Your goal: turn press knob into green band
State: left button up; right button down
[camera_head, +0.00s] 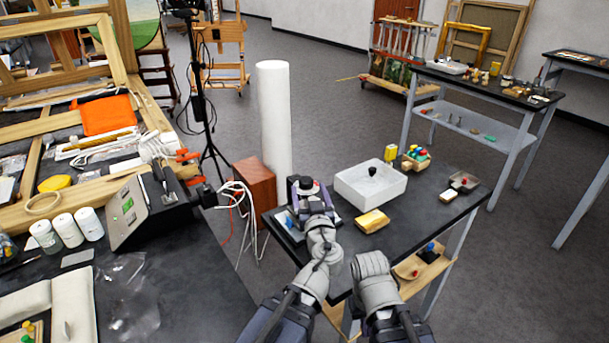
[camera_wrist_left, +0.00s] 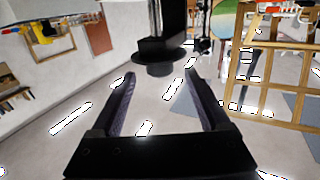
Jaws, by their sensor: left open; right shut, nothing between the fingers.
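A round dark knob (camera_wrist_left: 160,69) under a wider disc shows at the gap between the fingertips, with no visible contact. The green band cannot be made out. My right arm is at the table's front edge; its fingers are hidden.
A white open box (camera_head: 352,196) with a dark object inside stands right of the press. A yellow block (camera_head: 372,221) lies in front of it. A wooden tray of coloured pegs (camera_head: 416,163) and a grey tray (camera_head: 465,182) are further right. A white column (camera_head: 273,115) stands behind.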

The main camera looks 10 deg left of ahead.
aim_at(305, 177)
pick_arm(q)
jog(key=x, duration=0.7)
jog(key=shift+w+a, duration=0.1)
jog(key=shift+w, duration=0.3)
grip_shut()
